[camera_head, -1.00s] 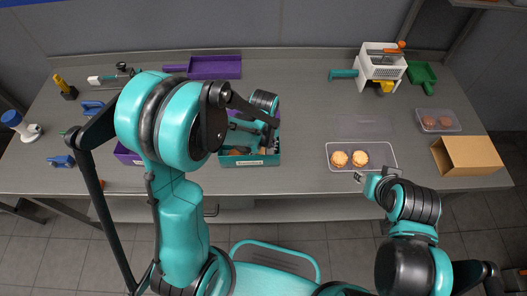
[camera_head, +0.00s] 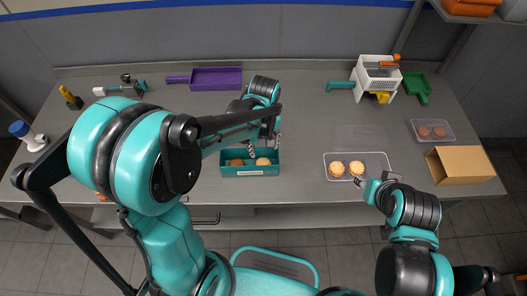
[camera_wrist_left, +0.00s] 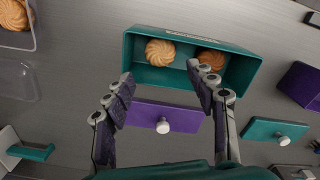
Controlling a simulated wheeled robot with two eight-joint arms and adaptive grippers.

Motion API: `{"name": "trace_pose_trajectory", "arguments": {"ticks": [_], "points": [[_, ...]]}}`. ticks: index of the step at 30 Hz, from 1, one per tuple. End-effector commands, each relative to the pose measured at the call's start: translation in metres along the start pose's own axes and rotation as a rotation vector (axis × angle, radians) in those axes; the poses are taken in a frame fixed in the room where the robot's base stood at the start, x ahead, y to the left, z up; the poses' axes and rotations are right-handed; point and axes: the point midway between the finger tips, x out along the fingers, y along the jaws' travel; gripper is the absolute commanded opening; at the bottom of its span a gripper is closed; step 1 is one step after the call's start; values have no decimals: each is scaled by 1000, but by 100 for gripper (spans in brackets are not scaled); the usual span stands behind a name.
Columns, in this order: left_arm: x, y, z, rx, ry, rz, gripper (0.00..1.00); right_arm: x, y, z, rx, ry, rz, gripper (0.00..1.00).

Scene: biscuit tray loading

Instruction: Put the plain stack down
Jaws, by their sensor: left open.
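In the left wrist view both biscuits lie apart inside the teal box (camera_wrist_left: 155,79). Which of them is the plain stack, and how many are layered, I cannot tell. My left gripper (camera_head: 268,143) is open and empty at the box's back right; its spread fingers (camera_wrist_left: 165,90) show in the wrist view, one overlapping the box's edge near a biscuit. My right gripper (camera_head: 360,182) is beside a clear tray, its jaws unclear.
The clear tray (camera_head: 380,176) holds two golden biscuits. Another clear tray (camera_head: 447,126) with dark biscuits and a cardboard box (camera_head: 465,165) are at right. A purple tray (camera_head: 217,77) and a white machine (camera_head: 376,78) stand at the back. A knobbed purple lid (camera_wrist_left: 180,119) lies beside the teal box.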

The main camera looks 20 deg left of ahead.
Motion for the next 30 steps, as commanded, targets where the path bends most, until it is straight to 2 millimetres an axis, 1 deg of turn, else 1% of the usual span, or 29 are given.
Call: {"name": "trace_pose_trajectory", "arguments": {"ticks": [1, 5, 8, 11, 15, 19, 24, 30], "points": [[-9, 0, 0, 0, 0, 0, 57, -3, 0, -2, 0, 0, 0, 40], [-19, -1, 0, 3, 2, 2, 57, -5, 0, -4, 0, 0, 0, 40], [-30, -6, 2, 32, 21, 21, 57, -5, 0, -4, 0, 0, 0, 40], [-48, -18, 7, 102, 69, 64, 57, -5, 0, -4, 0, 0, 0, 40], [-77, -43, 17, 253, 186, 140, 57, -5, 0, -3, 0, 0, 0, 40], [-97, -66, 29, 399, 317, 192, 57, -5, 0, -3, 0, 0, 0, 40], [-109, -90, 41, 558, 477, 221, 57, -5, 0, -3, 0, 0, 0, 40], [-113, -102, 48, 658, 583, 222, 57, -5, 0, -4, 0, 0, 0, 40]]}}
